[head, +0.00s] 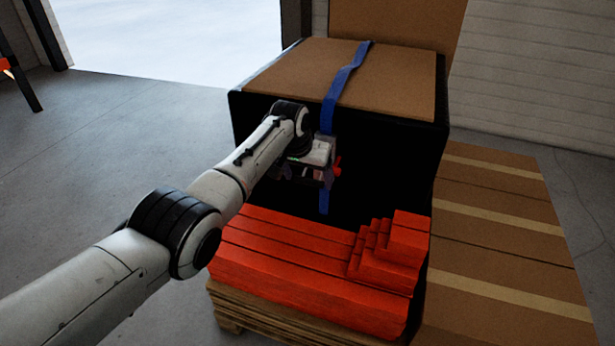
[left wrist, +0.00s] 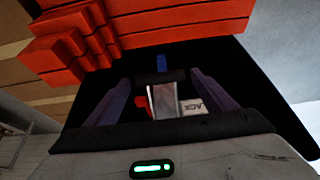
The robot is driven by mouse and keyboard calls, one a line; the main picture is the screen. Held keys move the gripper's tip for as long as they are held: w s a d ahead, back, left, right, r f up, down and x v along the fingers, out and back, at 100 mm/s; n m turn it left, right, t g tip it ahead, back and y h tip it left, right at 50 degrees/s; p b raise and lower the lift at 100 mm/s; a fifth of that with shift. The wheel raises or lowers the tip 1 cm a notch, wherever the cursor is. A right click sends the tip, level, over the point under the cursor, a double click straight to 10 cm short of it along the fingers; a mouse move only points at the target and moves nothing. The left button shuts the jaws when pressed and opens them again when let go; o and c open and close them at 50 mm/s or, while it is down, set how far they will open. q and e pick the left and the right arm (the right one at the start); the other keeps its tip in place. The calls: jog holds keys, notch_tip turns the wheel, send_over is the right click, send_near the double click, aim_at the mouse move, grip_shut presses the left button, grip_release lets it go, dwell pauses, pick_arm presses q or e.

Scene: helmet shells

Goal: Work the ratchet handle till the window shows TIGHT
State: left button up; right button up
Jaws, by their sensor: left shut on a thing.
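A blue strap (head: 343,85) runs over the top of a large dark crate and down its front face. The ratchet sits on the strap at that face, mostly hidden behind my left gripper (head: 325,178) in the head view; a red part (head: 338,164) shows beside it. In the left wrist view, my left gripper (left wrist: 160,84) has its fingers either side of the ratchet's dark handle bar (left wrist: 158,78) and is shut on it. Below are the metal body (left wrist: 165,100) and a pale window (left wrist: 193,106), partly covered; its visible letters resemble "ACK". My right gripper is out of view.
The black crate has a brown top (head: 300,75). Stepped orange-red blocks (head: 300,265) lie in front of it on a wooden pallet (head: 270,320). Brown cartons (head: 500,235) stand to the right. Open floor (head: 110,130) lies to the left.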

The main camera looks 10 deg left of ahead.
pick_arm(q)
jog(key=shift+f, duration=0.1)
jog(key=o, duration=1.5)
jog(key=shift+d, duration=0.1)
jog(key=shift+r, duration=0.3)
jog(key=p+v, duration=0.2)
jog(key=shift+s+r, duration=0.2)
jog(key=shift+r, duration=0.15)
jog(key=shift+p+v, duration=0.35)
jog(key=shift+v, duration=3.15)
